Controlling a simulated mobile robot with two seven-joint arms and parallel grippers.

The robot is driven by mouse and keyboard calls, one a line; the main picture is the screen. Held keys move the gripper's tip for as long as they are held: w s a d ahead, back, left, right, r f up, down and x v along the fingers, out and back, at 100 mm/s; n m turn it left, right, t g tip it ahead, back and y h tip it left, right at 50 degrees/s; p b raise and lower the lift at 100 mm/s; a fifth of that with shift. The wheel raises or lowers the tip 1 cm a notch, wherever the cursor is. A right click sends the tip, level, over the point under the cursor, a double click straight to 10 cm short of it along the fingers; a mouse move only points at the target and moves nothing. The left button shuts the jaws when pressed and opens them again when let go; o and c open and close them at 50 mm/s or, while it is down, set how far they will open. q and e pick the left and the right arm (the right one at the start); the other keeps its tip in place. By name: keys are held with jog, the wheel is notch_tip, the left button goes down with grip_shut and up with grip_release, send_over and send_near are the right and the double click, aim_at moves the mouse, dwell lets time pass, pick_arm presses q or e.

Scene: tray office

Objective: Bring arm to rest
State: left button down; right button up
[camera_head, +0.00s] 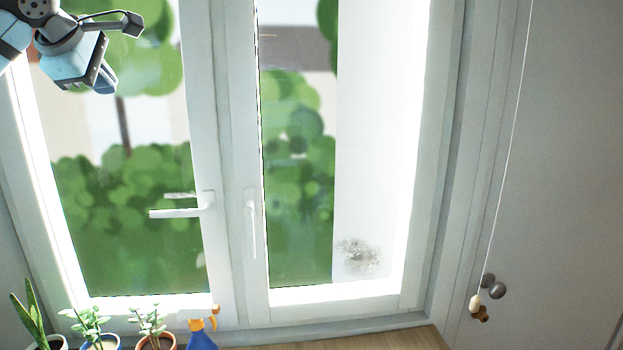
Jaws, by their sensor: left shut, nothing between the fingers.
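My left gripper (98,78) is at the top left of the head view, raised in front of the upper part of the left window sash. Its fingers are shut with nothing between them. It is apart from the window handles and from the plants below. Part of my left arm is cut off by the picture's edge. My right gripper is not in view.
A white window has a left handle (180,212) lying level and a right handle (252,228) pointing down. Potted plants (155,341) and a blue spray bottle (202,340) stand below. A cord with a wooden knob (475,303) hangs at right.

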pick_arm(q)
jog(key=d+f+m+g+h, duration=0.1)
jog(key=d+f+g+h, duration=0.1)
jog(key=d+f+h, duration=0.7)
jog(key=d+f+m+g+h, duration=0.1)
jog(key=d+f+h, duration=0.25)
jog(key=d, duration=0.85)
jog(key=s+d+f+n+h, duration=0.4)
jog(key=s+d+n+h, duration=0.25)
jog(key=h, duration=0.25)
jog(key=s+a+f+m+t+y, duration=0.2)
jog(key=a+f+m+t+y, duration=0.45)
jog(key=f+m+y, duration=0.8)
jog(key=s+a+f+m+t+y, duration=0.2)
jog(key=a+f+m+t+y, duration=0.45)
jog(key=m, duration=1.25)
jog(key=s+a+f+n+g, duration=0.1)
jog(key=s+f+n+g, duration=0.6)
jog(key=s+f+g, duration=1.3)
jog(key=w+d+f+t+h+p, duration=0.1)
jog(key=d+f+t+h+p, duration=0.2)
jog(key=d+f+t, duration=0.3)
notch_tip(320, 180, down, 7)
jog(key=t, duration=0.5)
jog(key=shift+d+f+m, duration=0.15)
jog(key=shift+f+m, duration=0.05)
jog(key=shift+m, duration=0.1)
